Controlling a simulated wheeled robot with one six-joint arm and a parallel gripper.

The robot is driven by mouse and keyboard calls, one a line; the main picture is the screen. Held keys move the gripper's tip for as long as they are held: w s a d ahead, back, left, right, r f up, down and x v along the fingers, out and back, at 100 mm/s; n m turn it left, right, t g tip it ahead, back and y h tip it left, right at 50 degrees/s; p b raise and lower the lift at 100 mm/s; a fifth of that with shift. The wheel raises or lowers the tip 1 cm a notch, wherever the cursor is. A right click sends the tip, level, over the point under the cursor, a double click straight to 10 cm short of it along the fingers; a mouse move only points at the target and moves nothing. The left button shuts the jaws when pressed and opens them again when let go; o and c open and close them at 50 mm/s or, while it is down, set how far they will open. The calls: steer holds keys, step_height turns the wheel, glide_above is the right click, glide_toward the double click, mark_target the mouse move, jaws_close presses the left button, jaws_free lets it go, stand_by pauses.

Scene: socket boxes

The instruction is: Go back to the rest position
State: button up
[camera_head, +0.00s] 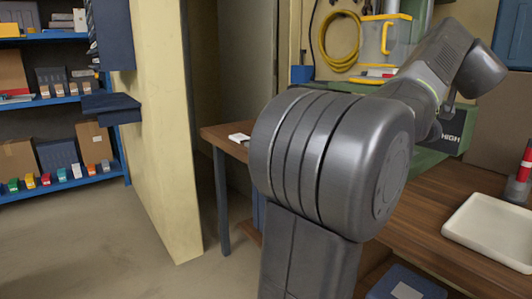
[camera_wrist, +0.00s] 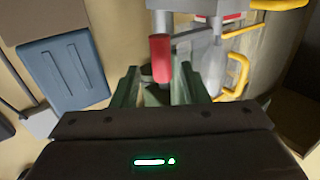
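My arm (camera_head: 330,160) fills the middle of the head view and reaches up and back to the right over the workbench (camera_head: 450,215). My gripper (camera_wrist: 160,88) shows at the bottom of the wrist view as a dark body with a green light. Two greenish fingers stand apart above it. I see nothing clamped between them. A red cylinder (camera_wrist: 160,58) shows in line with the gap, and its distance is unclear. In the head view I cannot make out the fingers.
A green machine (camera_head: 445,140) stands behind my arm. A white tray (camera_head: 495,230) and a red-and-white post (camera_head: 523,165) are on the bench at right. A yellow coiled hose (camera_head: 341,42) hangs on the wall. Blue shelves (camera_head: 60,102) stand at left, with open floor before them.

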steer(key=p+x, duration=0.1)
steer(key=x, duration=0.3)
steer(key=shift+w+r, duration=0.15)
steer(key=shift+r, duration=0.05)
steer(key=shift+s+a+r+m+h+p, duration=0.2)
steer(key=shift+m+h+p, duration=0.1)
steer(key=shift+p, duration=0.6)
steer(key=shift+f+g+h+p, duration=0.15)
steer(key=shift+g+h+p, duration=0.2)
steer(key=shift+p, duration=0.5)
steer(key=m+h+p, duration=0.1)
steer(key=p, duration=0.4)
steer(key=m+g+h+p, duration=0.1)
steer(key=p, duration=0.4)
steer(key=shift+s+a+f+g+h, duration=0.1)
steer(key=shift+s+f+g+h, duration=0.15)
steer(key=shift+s, duration=0.05)
steer(key=p, duration=0.3)
steer(key=shift+s+a+m+p, duration=0.1)
steer(key=shift+a+m+p, duration=0.2)
steer(key=shift+a+r+p, duration=0.1)
steer(key=shift+a+p, duration=0.05)
steer(key=shift+p, duration=0.3)
steer(key=shift+s+a+h+p, duration=0.15)
steer(key=shift+a+h+p, duration=0.2)
steer(key=shift+p, duration=0.45)
steer(key=shift+s+a, duration=0.1)
steer(key=shift+a, duration=0.25)
